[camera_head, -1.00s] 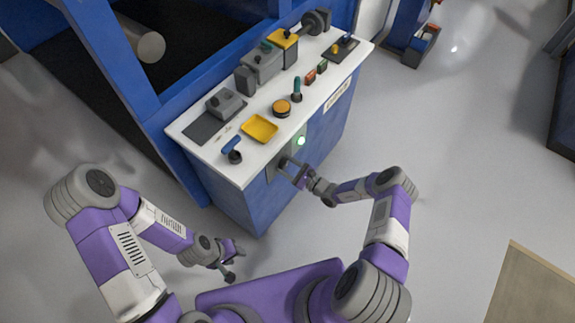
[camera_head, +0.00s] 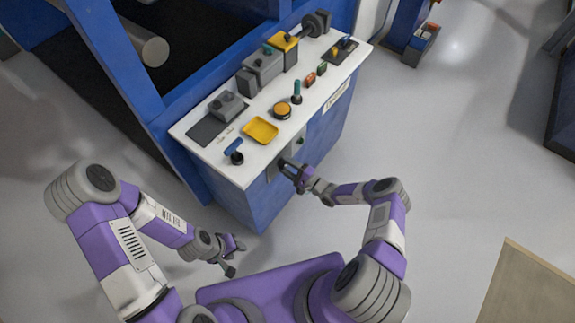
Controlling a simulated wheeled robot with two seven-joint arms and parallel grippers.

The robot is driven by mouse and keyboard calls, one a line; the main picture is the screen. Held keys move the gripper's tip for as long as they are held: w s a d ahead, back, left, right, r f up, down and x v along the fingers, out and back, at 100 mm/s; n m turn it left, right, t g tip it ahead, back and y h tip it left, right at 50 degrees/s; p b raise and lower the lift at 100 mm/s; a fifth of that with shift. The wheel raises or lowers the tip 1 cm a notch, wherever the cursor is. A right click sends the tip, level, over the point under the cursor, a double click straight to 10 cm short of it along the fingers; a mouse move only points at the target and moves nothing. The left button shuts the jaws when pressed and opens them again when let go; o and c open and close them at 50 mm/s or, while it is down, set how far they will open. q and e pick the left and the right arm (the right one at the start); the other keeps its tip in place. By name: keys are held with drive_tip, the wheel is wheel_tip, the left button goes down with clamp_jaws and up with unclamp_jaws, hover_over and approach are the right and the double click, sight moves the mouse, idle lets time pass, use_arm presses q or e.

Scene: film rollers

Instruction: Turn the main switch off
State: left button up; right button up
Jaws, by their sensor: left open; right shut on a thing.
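The main switch sits on a grey plate (camera_head: 272,171) on the blue front face of the control cabinet, below the white top. My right gripper (camera_head: 288,166) is at this plate and shut on the switch handle, which its fingers mostly hide. A small round lamp (camera_head: 301,141) beside the plate looks dark, with no green glow. My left gripper (camera_head: 234,256) is open and empty, low in front of the cabinet and apart from it.
The white control top (camera_head: 200,147) carries a yellow tray (camera_head: 261,130), an orange button (camera_head: 282,110), a blue-handled lever (camera_head: 233,151) and grey boxes. A blue machine frame (camera_head: 122,75) stands behind.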

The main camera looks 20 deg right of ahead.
drive_tip(key=shift+n, duration=0.7)
drive_tip(key=o, duration=1.1)
drive_tip(key=shift+c, duration=0.2)
drive_tip(key=shift+d, duration=0.1)
drive_tip(key=p+v, duration=0.1)
drive_tip(key=v, duration=0.6)
drive_tip(key=shift+s+d+p, duration=0.15)
drive_tip(key=shift+s+p, duration=0.1)
drive_tip(key=shift+p, duration=0.1)
